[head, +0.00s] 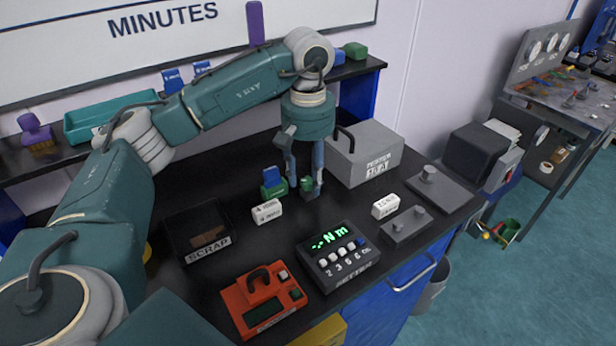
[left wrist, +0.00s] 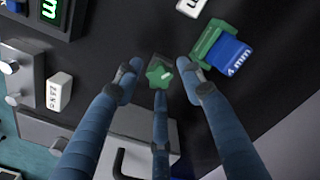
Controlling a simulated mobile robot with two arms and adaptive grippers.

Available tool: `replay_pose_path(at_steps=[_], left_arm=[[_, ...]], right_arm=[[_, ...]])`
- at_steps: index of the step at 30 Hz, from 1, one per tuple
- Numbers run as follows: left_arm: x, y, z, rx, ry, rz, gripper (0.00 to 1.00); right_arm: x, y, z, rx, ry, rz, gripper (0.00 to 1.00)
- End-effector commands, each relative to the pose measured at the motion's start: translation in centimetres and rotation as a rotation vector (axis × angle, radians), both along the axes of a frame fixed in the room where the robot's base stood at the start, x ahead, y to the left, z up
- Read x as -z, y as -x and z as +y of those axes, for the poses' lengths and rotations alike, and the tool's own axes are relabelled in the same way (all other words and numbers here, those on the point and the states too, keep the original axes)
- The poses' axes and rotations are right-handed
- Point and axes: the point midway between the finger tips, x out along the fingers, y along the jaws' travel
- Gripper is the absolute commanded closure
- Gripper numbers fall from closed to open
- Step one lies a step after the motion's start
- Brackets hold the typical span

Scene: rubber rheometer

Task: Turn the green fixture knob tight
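The green fixture knob (head: 306,184) stands on a small dark base on the black bench. In the left wrist view the star-shaped knob (left wrist: 159,74) has a pale mark on top. My left gripper (head: 304,186) points down over it, with its fingers spread. In the left wrist view the fingertips of my left gripper (left wrist: 159,75) sit around the knob, with gaps at the left and right; whether the middle finger touches it I cannot tell. My right gripper is not in view.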

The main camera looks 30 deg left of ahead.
Motion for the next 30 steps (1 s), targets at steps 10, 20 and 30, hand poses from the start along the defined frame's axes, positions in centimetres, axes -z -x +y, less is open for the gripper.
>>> replay_pose_path(at_steps=[10, 20, 30], left_arm=[[-0.05, 0.04, -0.03, -0.323, 0.001, 0.001, 0.61], [0.01, 0.04, -0.04, -0.563, 0.001, 0.001, 0.61], [0.0, 0.05, -0.02, -0.559, 0.001, 0.001, 1.0]], right_arm=[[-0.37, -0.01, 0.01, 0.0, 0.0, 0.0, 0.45], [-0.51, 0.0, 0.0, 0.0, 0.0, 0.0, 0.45], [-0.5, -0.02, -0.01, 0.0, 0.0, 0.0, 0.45]])
